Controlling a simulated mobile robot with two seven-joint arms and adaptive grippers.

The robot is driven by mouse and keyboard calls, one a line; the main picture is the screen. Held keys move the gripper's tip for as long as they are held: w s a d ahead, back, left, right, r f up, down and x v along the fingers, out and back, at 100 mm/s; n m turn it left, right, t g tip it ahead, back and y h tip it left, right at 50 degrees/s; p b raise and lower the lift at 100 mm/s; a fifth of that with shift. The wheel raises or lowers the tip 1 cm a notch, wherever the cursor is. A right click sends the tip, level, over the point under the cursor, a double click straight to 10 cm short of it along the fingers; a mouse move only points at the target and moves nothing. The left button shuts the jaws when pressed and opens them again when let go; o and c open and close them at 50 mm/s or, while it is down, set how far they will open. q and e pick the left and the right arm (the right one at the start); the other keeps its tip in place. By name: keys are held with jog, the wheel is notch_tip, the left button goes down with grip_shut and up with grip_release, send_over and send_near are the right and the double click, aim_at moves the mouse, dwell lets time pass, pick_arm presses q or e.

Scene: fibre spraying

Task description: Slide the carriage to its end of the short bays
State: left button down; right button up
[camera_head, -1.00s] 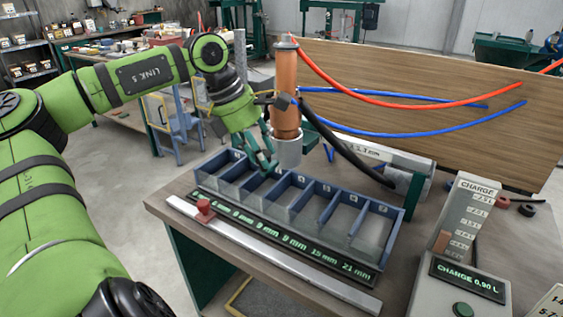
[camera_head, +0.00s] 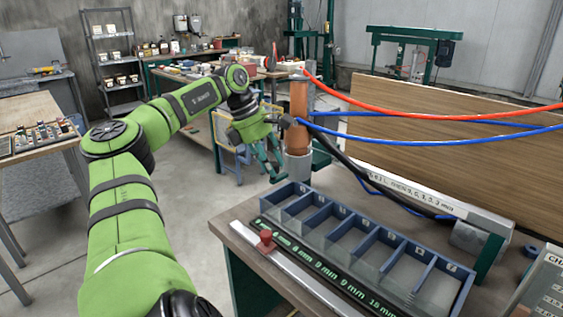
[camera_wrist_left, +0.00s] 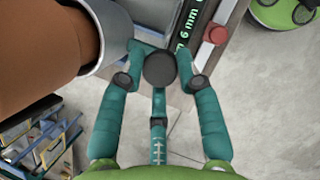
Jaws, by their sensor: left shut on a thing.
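The carriage appears to be the upright copper-coloured cylinder (camera_head: 299,112) with a grey collar at its foot. It stands at the far left corner of the blue divided tray (camera_head: 372,228), by the small-number bays. It fills the left of the left wrist view (camera_wrist_left: 45,45). My left gripper (camera_head: 268,160) is beside its left side. In the left wrist view, the teal fingers of my left gripper (camera_wrist_left: 160,72) are closed around a dark round knob (camera_wrist_left: 159,69). How the knob joins the cylinder is hidden. My right gripper is not in view.
A pale rail with a red knob (camera_head: 266,240) runs along the tray's front. Red (camera_head: 420,112) and blue hoses and a black hose trail right from the cylinder. A wooden panel (camera_head: 450,160) stands behind. Open floor lies left of the table.

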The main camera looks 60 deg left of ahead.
pick_arm(q)
jog(key=shift+s+a+r+p, duration=0.15)
jog(key=shift+a+p, duration=0.1)
jog(key=shift+a, duration=0.55)
jog(key=shift+s+a+r+p, duration=0.15)
jog(key=shift+a+p, duration=0.1)
jog(key=shift+a, duration=0.55)
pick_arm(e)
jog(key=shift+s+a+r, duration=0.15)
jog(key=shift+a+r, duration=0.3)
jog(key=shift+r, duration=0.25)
pick_arm(q)
jog(key=c, duration=0.9)
grip_release()
jog(key=shift+f, duration=0.2)
jog(key=v, duration=1.2)
